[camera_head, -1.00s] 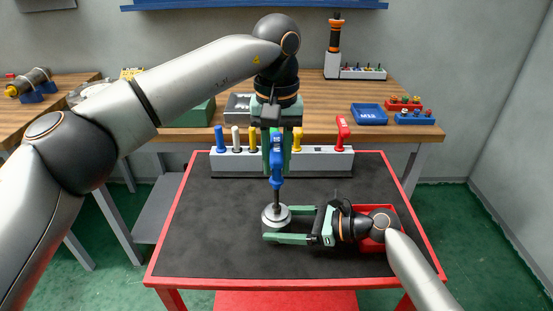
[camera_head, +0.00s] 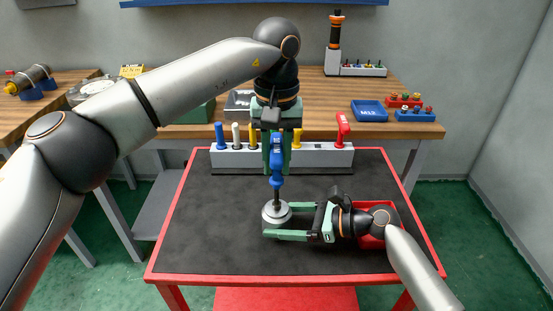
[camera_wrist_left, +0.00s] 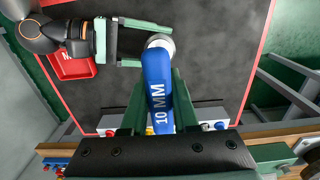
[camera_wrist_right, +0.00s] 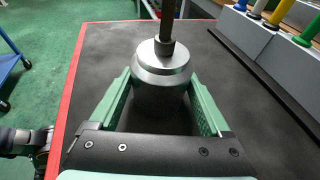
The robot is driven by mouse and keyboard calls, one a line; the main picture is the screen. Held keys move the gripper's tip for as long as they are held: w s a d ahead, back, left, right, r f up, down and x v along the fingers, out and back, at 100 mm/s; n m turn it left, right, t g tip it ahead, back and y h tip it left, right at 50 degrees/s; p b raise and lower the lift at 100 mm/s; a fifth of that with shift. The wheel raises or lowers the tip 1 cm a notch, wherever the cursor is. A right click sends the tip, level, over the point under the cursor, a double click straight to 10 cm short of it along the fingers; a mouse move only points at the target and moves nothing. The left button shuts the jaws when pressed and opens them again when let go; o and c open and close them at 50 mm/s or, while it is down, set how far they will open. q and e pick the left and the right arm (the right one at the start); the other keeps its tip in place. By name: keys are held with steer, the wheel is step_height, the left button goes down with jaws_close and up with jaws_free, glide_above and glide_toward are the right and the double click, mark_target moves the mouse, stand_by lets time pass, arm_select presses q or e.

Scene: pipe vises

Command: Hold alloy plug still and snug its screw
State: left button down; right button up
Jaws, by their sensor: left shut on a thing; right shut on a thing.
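The alloy plug (camera_head: 276,213) is a round silver-grey piece standing upright on the dark mat of the red-edged table. It also shows in the right wrist view (camera_wrist_right: 161,72). My right gripper (camera_head: 276,222) is shut on the plug, with one green finger on each side. My left gripper (camera_head: 277,155) is above the plug and shut on the blue driver (camera_head: 277,172), marked 10 MM in the left wrist view (camera_wrist_left: 158,92). The driver's dark shaft (camera_wrist_right: 168,22) points straight down onto the top of the plug. The screw itself is hidden under the driver's tip.
A grey rack (camera_head: 325,158) with several coloured drivers stands along the table's back edge. A red tray (camera_head: 371,243) is partly hidden under my right arm. The mat (camera_head: 220,240) left of the plug is clear. A wooden bench with blue and red holders is behind.

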arm_select(q)
steer(key=shift+f, duration=0.15)
steer(key=m, duration=0.6)
stand_by(0.3)
steer(key=shift+r, duration=0.65)
steer(key=n, duration=0.6)
steer(key=shift+f, duration=0.65)
stand_by(1.1)
